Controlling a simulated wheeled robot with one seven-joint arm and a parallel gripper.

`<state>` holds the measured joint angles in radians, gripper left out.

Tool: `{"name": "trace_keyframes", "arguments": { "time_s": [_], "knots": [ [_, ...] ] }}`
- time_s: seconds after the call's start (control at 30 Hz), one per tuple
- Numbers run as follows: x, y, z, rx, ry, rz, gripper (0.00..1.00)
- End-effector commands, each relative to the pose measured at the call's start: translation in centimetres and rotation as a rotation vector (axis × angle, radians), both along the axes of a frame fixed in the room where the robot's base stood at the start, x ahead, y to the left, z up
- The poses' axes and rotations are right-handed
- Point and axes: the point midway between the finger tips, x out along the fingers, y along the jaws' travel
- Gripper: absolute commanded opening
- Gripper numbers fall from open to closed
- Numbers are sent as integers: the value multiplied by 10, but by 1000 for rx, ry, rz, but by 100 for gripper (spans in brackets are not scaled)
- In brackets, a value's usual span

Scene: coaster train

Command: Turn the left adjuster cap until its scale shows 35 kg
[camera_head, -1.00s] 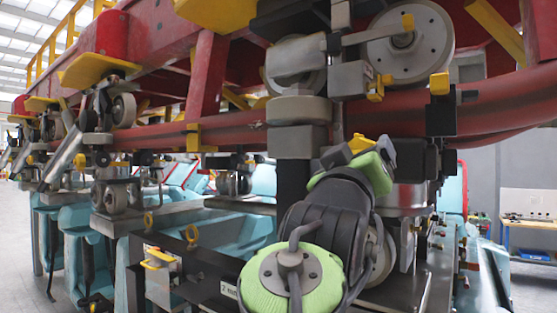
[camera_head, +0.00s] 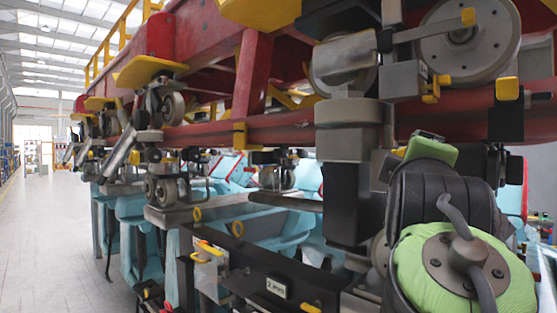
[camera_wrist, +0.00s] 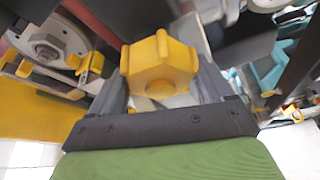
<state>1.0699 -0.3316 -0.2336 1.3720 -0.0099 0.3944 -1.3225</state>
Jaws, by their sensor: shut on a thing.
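A yellow lobed cap (camera_wrist: 160,68) sits between the two grey fingers of my gripper (camera_wrist: 160,82) in the wrist view. The fingers are shut on its sides. I cannot tell from these frames whether it is the left adjuster cap. No scale or kg reading is legible. In the head view my dark arm with green pads covers the lower right and hides the gripper's fingers and the cap they hold.
A red train chassis (camera_head: 258,70) with grey wheels (camera_head: 465,38) and yellow fittings hangs above. A black beam with a "2 mm" label (camera_head: 276,287) runs below, by blue seats (camera_head: 145,235). Open grey floor (camera_head: 50,240) lies at the left.

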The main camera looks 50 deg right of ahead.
Motion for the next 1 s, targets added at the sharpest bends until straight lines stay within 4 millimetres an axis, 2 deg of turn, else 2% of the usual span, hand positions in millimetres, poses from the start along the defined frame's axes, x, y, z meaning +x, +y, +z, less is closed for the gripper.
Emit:
{"name": "trace_keyframes", "arguments": {
  "time_s": [0.3, 0.73, 0.77, 0.87, 1.0],
  "knots": [
    [-1, 0, 2, 3, 75, -3, 50],
    [-1, 0, 2, 2, 81, -3, 50],
    [-1, 0, 2, 2, 81, -3, 85],
    [-1, 0, 1, 3, 81, -3, 100],
    [0, 0, 1, 4, 81, -1, 100]
  ]
}}
